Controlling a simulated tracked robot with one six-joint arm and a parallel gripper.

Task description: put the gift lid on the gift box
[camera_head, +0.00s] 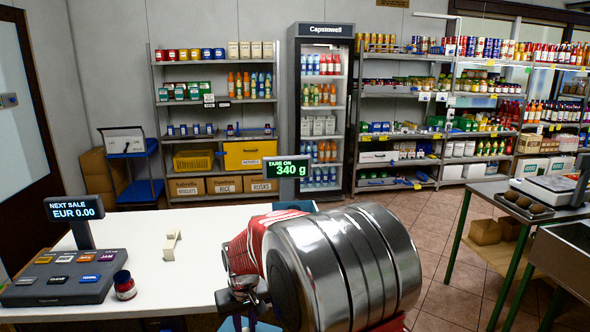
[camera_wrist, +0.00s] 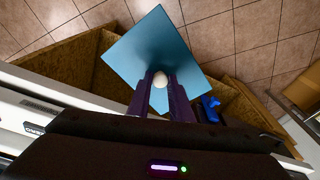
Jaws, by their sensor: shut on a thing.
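The gift lid (camera_wrist: 160,45) is a flat teal square with a pale round knob (camera_wrist: 160,79). In the wrist view my gripper (camera_wrist: 160,84) is shut on that knob, with one dark finger on each side. The lid is held clear of the floor. In the head view my gripper (camera_head: 243,298) is low, at the table's front edge, partly hidden by my arm. A bit of the teal lid (camera_head: 248,325) shows under it. I cannot make out the gift box for certain.
The white counter (camera_head: 135,258) holds a key panel (camera_head: 65,277), a small dark red-labelled jar (camera_head: 124,285) and a pale stand (camera_head: 172,244). The weight display (camera_head: 287,168) reads 340 g.

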